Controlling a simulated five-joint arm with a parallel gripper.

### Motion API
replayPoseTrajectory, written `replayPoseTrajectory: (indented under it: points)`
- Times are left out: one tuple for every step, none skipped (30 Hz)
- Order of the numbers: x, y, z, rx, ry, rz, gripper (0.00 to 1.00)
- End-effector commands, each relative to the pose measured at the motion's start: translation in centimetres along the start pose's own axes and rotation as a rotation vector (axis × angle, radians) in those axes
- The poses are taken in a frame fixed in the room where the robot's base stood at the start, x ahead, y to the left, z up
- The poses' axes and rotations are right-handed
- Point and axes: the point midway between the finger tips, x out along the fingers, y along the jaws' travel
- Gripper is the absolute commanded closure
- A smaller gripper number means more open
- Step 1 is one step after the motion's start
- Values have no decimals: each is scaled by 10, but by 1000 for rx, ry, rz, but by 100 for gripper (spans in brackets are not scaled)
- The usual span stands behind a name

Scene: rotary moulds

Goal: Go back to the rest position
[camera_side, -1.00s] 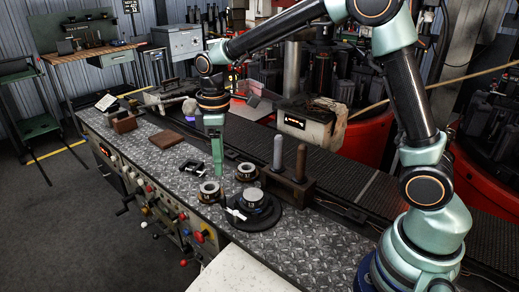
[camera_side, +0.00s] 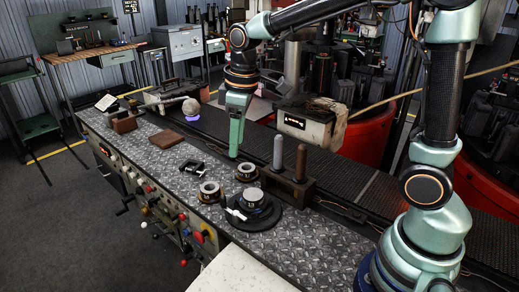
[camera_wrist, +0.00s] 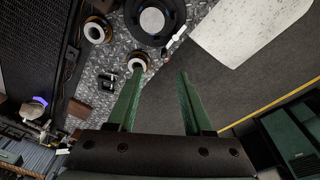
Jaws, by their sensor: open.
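My gripper (camera_side: 234,152) hangs above the tread-plate bench (camera_side: 160,157), fingers pointing down, near the belt edge. In the wrist view my gripper (camera_wrist: 160,70) shows its two green fingers spread apart with nothing between them. Below and in front of it, two small ring-shaped parts (camera_side: 209,190) and (camera_side: 246,170) sit on the bench. A round black mould base (camera_side: 262,222) with a light centre disc (camera_side: 254,196) stands in front of them.
A brown block with two upright pegs (camera_side: 300,165) stands right of the rings. A small black clamp-like part (camera_side: 192,168) and a brown plate (camera_side: 166,139) lie on the bench. A dark conveyor belt (camera_side: 340,180) runs behind. A white box (camera_side: 310,125) stands beyond it.

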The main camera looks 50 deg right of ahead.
Motion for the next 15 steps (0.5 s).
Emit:
replayPoseTrajectory:
  points:
    - [-12,0,10,45,32,16,49]
    - [-17,0,15,72,47,24,49]
    - [-23,-1,23,108,66,33,49]
    - [-27,-2,28,134,82,40,49]
    - [-31,-3,34,160,99,46,49]
    - [-35,-4,42,196,119,54,49]
    - [-38,-5,47,223,135,60,49]
    - [-41,-6,53,249,151,66,49]
    - [-45,-8,60,284,174,74,49]
    - [-47,-9,66,310,190,78,49]
    - [-48,-10,71,336,205,83,49]
    - [-50,-11,78,368,227,89,49]
    - [-51,-12,83,392,242,93,49]
    - [-52,-13,87,415,256,96,49]
    - [-52,-15,93,441,274,100,49]
